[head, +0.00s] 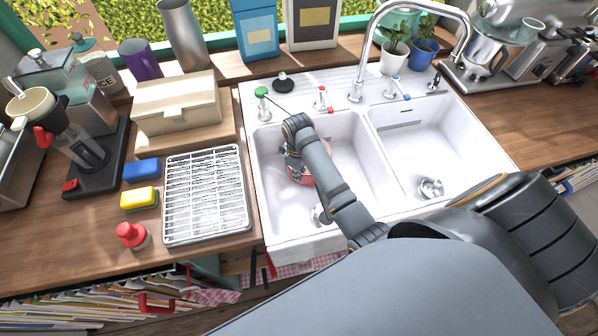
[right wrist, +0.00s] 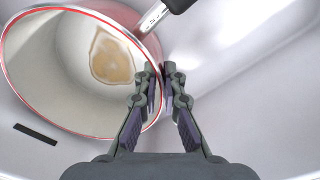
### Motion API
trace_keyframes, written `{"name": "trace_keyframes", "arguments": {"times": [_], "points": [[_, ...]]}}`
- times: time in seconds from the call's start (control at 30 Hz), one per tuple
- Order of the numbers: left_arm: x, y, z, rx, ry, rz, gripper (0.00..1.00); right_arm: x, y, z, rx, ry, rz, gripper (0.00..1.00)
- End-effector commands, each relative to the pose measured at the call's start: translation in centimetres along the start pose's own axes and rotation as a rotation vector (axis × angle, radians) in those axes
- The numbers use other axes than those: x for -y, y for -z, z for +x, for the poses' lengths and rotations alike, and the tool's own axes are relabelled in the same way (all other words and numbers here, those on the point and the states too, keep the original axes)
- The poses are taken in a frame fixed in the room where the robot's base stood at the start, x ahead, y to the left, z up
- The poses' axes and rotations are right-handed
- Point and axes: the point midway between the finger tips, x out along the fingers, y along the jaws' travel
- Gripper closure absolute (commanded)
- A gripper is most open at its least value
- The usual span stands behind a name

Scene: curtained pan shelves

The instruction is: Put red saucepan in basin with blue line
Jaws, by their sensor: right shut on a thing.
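The red saucepan (head: 307,177) is mostly hidden behind my right arm, inside the left basin (head: 264,185) of the white double sink. In the right wrist view the saucepan (right wrist: 75,88) has a red rim, a pale inside with a brown stain, and a black-ended handle. My right gripper (right wrist: 163,72) is shut on its wall near the rim, one finger on each side. It also shows in the head view (head: 296,160). My left gripper is not in view.
A divider (head: 383,160) separates the basins. A red-handled tap (head: 322,98) and the tall curved faucet (head: 357,90) stand behind. Potted plants stand behind the right basin.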

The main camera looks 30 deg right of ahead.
Motion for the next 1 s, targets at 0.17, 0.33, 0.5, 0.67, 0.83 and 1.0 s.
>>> {"name": "trace_keyframes", "arguments": {"times": [0.17, 0.33, 0.5, 0.67, 0.83, 1.0], "points": [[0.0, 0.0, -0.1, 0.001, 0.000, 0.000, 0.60, 0.0, 0.0, 0.8, 0.000, -0.001, 0.000, 1.00], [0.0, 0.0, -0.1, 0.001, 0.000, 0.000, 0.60, 0.0, 0.1, 1.0, -0.002, -0.002, -0.001, 1.00], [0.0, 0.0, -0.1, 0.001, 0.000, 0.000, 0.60, 0.0, 0.1, 1.0, -0.002, -0.002, -0.001, 1.00], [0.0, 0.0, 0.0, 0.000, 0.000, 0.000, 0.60, 0.0, 0.1, 1.1, -0.002, -0.002, 0.000, 1.00], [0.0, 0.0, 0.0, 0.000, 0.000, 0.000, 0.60, 0.0, 0.1, 1.4, -0.002, -0.002, 0.000, 1.00], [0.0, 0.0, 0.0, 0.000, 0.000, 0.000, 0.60, 0.0, 0.1, 1.5, -0.002, -0.001, 0.000, 0.83]]}}
